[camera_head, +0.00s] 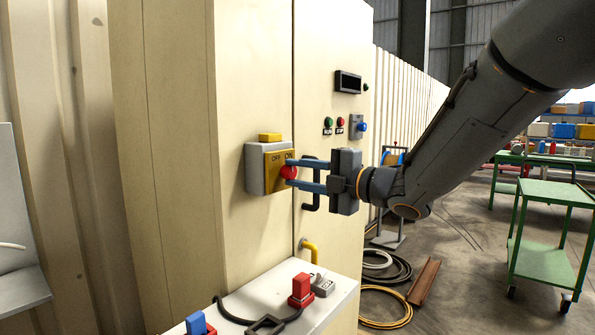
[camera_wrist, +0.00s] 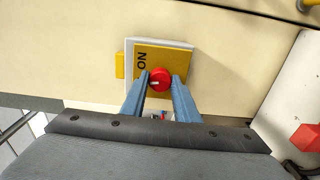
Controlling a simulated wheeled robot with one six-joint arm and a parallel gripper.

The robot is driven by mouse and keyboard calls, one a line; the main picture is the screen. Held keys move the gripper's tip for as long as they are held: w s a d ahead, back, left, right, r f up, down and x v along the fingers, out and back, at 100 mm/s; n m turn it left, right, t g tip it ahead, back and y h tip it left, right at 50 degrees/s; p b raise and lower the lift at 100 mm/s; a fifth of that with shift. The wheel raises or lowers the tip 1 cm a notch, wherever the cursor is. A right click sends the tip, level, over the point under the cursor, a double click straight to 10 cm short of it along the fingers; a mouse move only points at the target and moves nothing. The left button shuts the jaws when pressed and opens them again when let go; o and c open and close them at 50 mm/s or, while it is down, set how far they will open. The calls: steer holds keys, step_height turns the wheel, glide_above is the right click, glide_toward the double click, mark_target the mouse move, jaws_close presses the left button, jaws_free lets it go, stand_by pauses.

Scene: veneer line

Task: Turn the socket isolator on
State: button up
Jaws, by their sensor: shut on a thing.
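The socket isolator (camera_head: 255,170) is a grey box with a yellow plate marked OFF and ON, fixed to the cream cabinet front. Its red rotary knob (camera_head: 288,172) sits on the plate. My gripper (camera_head: 290,173) reaches in from the right, its two blue fingers on either side of the knob and shut on it. In the wrist view the red knob (camera_wrist: 160,79) lies between the fingertips, with a pale mark at its left. The word ON shows to the left of the knob there; OFF is not readable in that view.
Red and green buttons, a blue knob (camera_head: 362,127) and a dark display (camera_head: 348,82) are higher on the cabinet (camera_head: 255,60). A dark door handle (camera_head: 311,190) is behind my fingers. Below stands a white surface (camera_head: 335,287) with red and blue plugs. A green cart (camera_head: 555,190) is at right.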

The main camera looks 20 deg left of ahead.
steer(key=m+p, duration=0.3)
steer(key=m, duration=0.3)
steer(key=shift+m, duration=0.3)
steer(key=m+p, duration=0.2)
steer(key=m, duration=0.2)
steer(key=shift+p, duration=0.4)
steer(key=shift+m, duration=0.3)
steer(key=o, duration=1.1)
steer(key=shift+c, duration=0.2)
steer(key=shift+d, duration=0.1)
steer(key=b+v, duration=0.1)
steer(key=v, duration=0.6)
steer(key=shift+s+d+b, duration=0.15)
steer(key=shift+d+b, duration=0.15)
steer(key=shift+b, duration=0.05)
